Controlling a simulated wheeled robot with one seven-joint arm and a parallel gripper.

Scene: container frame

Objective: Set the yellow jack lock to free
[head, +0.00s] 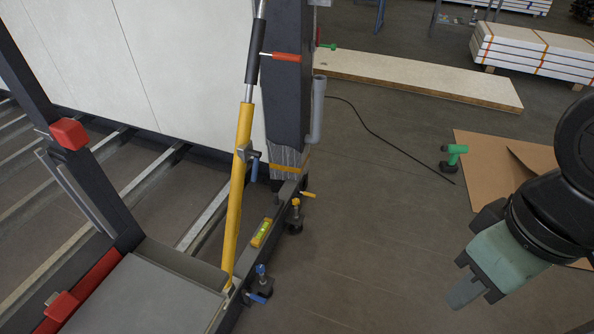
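The yellow jack (239,180) is a long yellow tube, leaning slightly, with a dark sleeve and a thin metal rod above it. A grey metal collar (246,153) sits on the tube near mid-height. A small blue lever (254,168) hangs down from the collar's right side; I take it for the jack's lock, but cannot tell which setting it is in. My gripper (468,290) is at the lower right, over open floor and well apart from the jack. It is seen from the side, so its finger gap is hidden. I see nothing held in it.
A yellow level (262,232) and blue-handled clamps (261,283) sit along the frame's lower rail. A green tool (454,156) lies by a cardboard sheet (484,160). Floor between jack and gripper is clear.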

